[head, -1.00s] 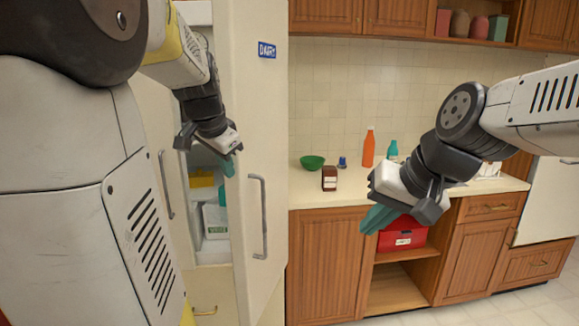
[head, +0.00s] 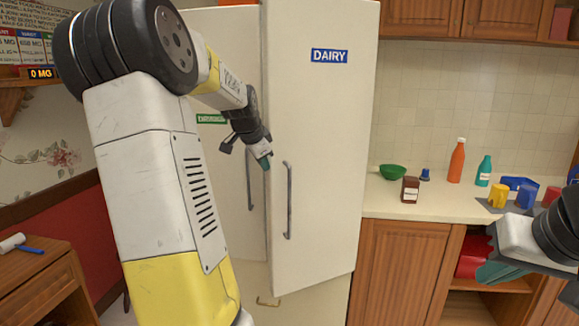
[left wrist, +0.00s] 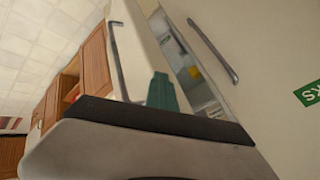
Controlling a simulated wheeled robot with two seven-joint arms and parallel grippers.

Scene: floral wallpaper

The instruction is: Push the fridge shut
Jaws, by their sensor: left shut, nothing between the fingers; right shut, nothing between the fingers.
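The cream fridge has a right door (head: 322,130) with a blue DAIRY label and a vertical handle, and a left door (head: 228,170) with a green label. The right door stands ajar. The left wrist view shows lit shelves (left wrist: 203,88) through a gap between the right door (left wrist: 135,45) and the left door (left wrist: 240,80). My left gripper (head: 265,162) is shut and empty, in front of the fridge by the right door's free edge; I cannot tell if it touches. My right gripper (head: 497,273) is shut and empty, right of the fridge before the cabinets.
A counter (head: 440,207) right of the fridge holds a green bowl (head: 393,171), an orange bottle (head: 456,160), a teal bottle (head: 483,171) and mugs. A wooden side table (head: 38,270) stands at left. A lower drawer handle (head: 268,302) shows below the doors.

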